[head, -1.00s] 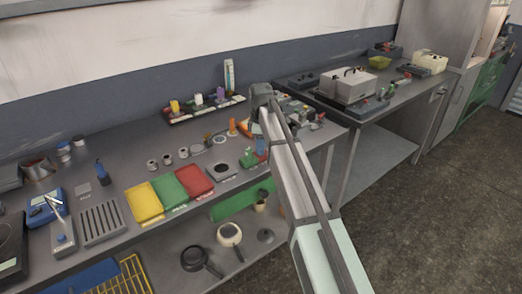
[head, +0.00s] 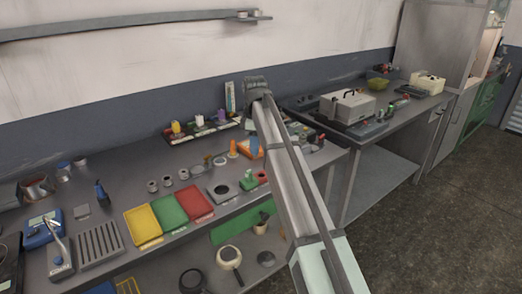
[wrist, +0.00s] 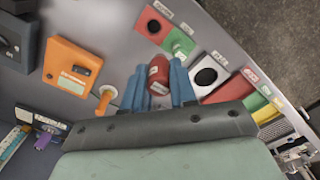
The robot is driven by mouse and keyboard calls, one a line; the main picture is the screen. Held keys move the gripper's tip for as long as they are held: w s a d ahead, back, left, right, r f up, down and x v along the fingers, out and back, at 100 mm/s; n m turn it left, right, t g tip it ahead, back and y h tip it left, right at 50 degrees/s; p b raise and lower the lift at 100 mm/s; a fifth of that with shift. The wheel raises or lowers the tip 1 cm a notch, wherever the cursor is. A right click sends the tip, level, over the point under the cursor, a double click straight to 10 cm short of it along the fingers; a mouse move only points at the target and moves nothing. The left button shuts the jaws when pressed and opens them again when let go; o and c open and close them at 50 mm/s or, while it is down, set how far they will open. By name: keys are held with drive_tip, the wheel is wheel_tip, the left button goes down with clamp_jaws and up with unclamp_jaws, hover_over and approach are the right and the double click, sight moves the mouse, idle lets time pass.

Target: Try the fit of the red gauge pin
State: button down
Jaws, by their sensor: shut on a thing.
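My gripper (wrist: 156,88) has two blue fingers closed on the red gauge pin (wrist: 158,72), a short red cylinder with a pale label, seen from above in the wrist view. The pin is held over the grey bench, and its lower end is hidden. In the wrist view, a red block with a dark round hole (wrist: 152,25) lies ahead of the pin, beside a green block (wrist: 178,42). The red block also shows in the head view (head: 262,177). There my wrist (head: 256,86) hides the fingers and the pin.
A pale plate with a large dark hole (wrist: 207,76) lies right of the pin. An orange box (wrist: 72,66) and an orange peg (wrist: 104,98) are on the left. Yellow (head: 142,222), green (head: 169,211) and red (head: 195,201) trays lie along the bench front.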

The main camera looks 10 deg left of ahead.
drive_tip(key=s+a+f+n, duration=0.15)
drive_tip(key=s+a, duration=0.35)
drive_tip(key=a, duration=0.7)
drive_tip(key=s+a+f+n, duration=0.15)
drive_tip(key=s+a, duration=0.25)
drive_tip(key=a, duration=0.7)
drive_tip(key=w+a, duration=0.2)
drive_tip(key=a, duration=0.7)
drive_tip(key=shift+r, duration=0.25)
drive_tip(key=shift+f, duration=0.2)
drive_tip(key=shift+f, duration=1.95)
drive_tip(key=shift+f, duration=1.3)
drive_tip(key=shift+r, duration=0.25)
drive_tip(key=shift+r, duration=2.1)
